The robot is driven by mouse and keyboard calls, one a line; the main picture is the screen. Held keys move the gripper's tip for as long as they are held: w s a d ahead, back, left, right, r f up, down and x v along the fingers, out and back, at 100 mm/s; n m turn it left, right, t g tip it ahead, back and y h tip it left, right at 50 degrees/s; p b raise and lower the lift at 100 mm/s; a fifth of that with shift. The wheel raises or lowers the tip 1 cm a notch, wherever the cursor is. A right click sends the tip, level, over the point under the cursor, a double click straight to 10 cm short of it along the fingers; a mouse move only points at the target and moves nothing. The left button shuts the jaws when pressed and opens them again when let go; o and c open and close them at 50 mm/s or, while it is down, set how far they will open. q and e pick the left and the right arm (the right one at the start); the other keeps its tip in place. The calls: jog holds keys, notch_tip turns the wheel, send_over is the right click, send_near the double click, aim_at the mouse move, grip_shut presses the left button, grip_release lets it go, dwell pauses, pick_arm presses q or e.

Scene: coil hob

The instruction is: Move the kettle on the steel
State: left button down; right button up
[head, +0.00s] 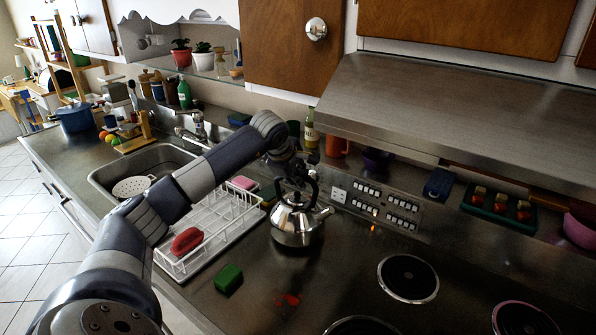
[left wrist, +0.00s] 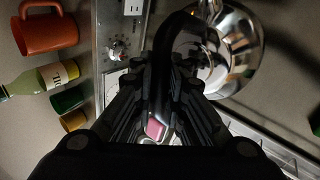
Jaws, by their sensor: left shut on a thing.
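The kettle (head: 297,226) is shiny steel with a black handle and its spout pointing right. It is upright over the bare steel worktop (head: 262,284), between the dish rack and the coil plates; I cannot tell whether its base touches the steel. My left gripper (head: 298,184) is above the kettle, shut on its black handle. In the left wrist view, the handle runs between the fingers (left wrist: 166,100) and the steel kettle body (left wrist: 238,48) shows at the upper right. My right gripper is not in view.
A green sponge (head: 228,279) lies in front. Dark coil plates (head: 408,278) are to the right. A control panel (head: 375,203) and hood (head: 440,110) are behind.

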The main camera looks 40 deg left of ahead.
pick_arm(q)
jog(key=shift+w+a+f+p, duration=0.1)
jog(key=shift+f+p, duration=0.25)
jog(key=shift+f, duration=0.35)
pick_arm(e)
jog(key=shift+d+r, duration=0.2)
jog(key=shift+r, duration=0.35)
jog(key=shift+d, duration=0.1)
pick_arm(q)
jog(key=shift+f, duration=0.15)
jog(key=c, duration=1.6)
grip_release()
jog(key=shift+f, duration=0.1)
jog(key=shift+s, duration=0.2)
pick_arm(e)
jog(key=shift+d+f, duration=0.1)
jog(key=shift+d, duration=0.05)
